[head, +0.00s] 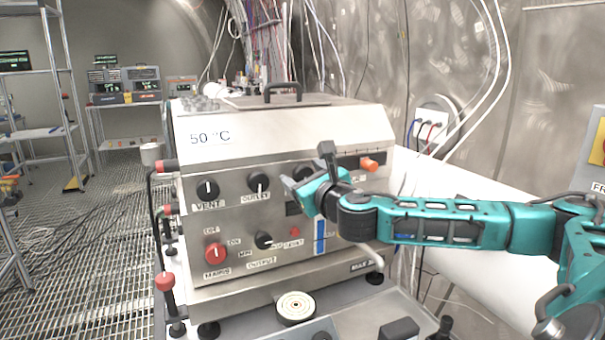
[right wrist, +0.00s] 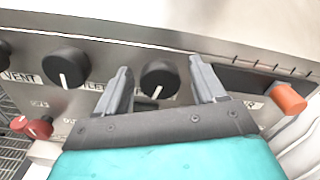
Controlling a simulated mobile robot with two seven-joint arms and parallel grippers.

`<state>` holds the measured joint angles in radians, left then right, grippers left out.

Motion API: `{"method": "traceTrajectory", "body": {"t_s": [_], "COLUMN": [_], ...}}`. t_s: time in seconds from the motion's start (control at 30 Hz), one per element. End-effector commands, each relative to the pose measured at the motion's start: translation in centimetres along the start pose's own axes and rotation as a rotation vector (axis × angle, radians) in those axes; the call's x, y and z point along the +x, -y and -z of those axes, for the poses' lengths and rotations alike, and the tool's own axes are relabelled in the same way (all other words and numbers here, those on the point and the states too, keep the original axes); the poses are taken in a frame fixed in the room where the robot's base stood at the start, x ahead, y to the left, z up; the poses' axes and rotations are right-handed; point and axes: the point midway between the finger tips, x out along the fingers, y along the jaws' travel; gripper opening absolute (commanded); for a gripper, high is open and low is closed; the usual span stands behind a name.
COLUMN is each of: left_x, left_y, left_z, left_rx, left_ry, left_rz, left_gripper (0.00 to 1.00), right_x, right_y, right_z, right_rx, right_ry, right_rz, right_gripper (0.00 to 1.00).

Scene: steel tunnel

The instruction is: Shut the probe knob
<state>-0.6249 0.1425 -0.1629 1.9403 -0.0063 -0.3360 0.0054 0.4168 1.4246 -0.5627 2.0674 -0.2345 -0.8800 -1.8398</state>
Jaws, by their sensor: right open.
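A steel machine (head: 345,122) carries a top row of black knobs. The third knob (head: 303,171) is partly covered by my right gripper (head: 290,184) in the head view. In the right wrist view this knob (right wrist: 160,76) sits between and beyond the two fingertips, its white line pointing down and slightly left. Its label is hidden, so I cannot read whether it says probe. My right gripper (right wrist: 157,72) is open, one finger on each side of the knob; contact is not visible. My left gripper is not in view.
The VENT knob (head: 207,189) and OUTLET knob (head: 258,181) are to the left. An orange knob (head: 369,164) is to the right. Below are a red MAINS knob (head: 215,253) and a black OUTPUT knob (head: 263,240). A round disc (head: 295,307) lies in front.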

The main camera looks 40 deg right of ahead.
Motion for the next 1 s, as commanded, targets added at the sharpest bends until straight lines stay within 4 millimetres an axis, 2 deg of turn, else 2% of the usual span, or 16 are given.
{"method": "traceTrajectory", "body": {"t_s": [0.33,0.9,1.0], "left_x": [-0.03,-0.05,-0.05], "left_y": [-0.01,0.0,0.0], "left_z": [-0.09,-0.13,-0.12], "left_rx": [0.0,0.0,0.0], "left_ry": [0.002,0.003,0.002], "left_rz": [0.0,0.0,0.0], "left_gripper": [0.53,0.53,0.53], "right_x": [-0.05,-0.04,-0.04], "right_y": [-0.06,-0.05,-0.05], "right_z": [-0.03,-0.02,-0.03], "right_rx": [0.0,0.0,0.001], "right_ry": [0.0,0.0,0.0], "right_rz": [0.0,0.0,0.0], "right_gripper": [0.69,0.16,0.15]}}
